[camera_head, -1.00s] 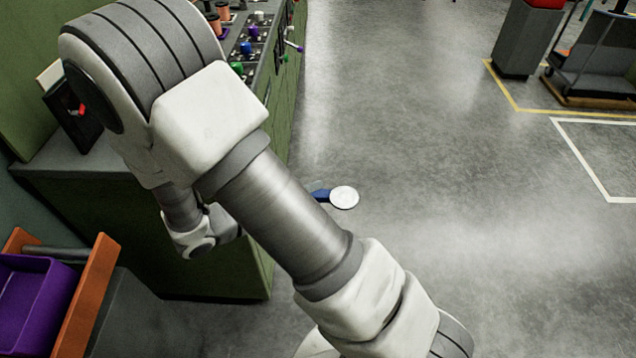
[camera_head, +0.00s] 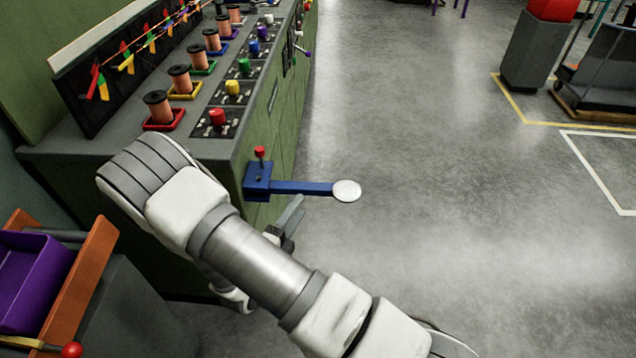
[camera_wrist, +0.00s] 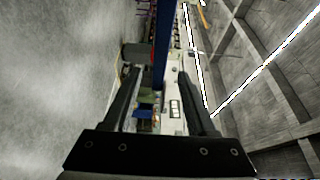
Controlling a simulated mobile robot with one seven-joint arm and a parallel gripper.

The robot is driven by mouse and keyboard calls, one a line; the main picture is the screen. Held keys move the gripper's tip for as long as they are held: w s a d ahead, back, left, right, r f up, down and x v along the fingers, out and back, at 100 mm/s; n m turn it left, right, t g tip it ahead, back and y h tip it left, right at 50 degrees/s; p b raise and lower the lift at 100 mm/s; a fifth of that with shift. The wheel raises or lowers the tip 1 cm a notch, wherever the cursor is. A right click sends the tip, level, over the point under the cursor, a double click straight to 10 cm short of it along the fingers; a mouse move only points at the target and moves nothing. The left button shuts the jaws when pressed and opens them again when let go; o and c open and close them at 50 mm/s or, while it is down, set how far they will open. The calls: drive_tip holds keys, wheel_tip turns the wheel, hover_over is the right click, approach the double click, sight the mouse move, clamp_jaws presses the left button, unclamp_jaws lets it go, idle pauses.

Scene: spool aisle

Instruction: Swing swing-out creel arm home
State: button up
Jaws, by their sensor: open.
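The blue swing-out creel arm (camera_head: 305,188) sticks out to the right from the side of the green machine, over the floor. Its free end carries a round white disc (camera_head: 347,191). It is hinged at a blue bracket (camera_head: 257,178) with a red-topped knob (camera_head: 260,153) above it. My gripper (camera_head: 294,212) is just below the bar in the head view, seen edge-on. In the wrist view my gripper (camera_wrist: 159,78) is open, and the blue bar (camera_wrist: 166,30) runs down between its fingertips in the picture. I cannot tell whether they touch.
The machine top (camera_head: 55,141) holds a row of copper spools (camera_head: 180,78) and coloured knobs (camera_head: 217,116). A purple bin (camera_head: 30,285) on an orange-sided stand is at lower left. The floor right of the creel arm is clear. A grey pedestal (camera_head: 535,50) stands far right.

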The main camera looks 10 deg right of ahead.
sight(315, 184)
drive_tip(key=b+x, duration=0.2)
drive_tip(key=x, duration=0.9)
drive_tip(key=shift+w+d, duration=0.1)
clamp_jaws()
idle(1.0)
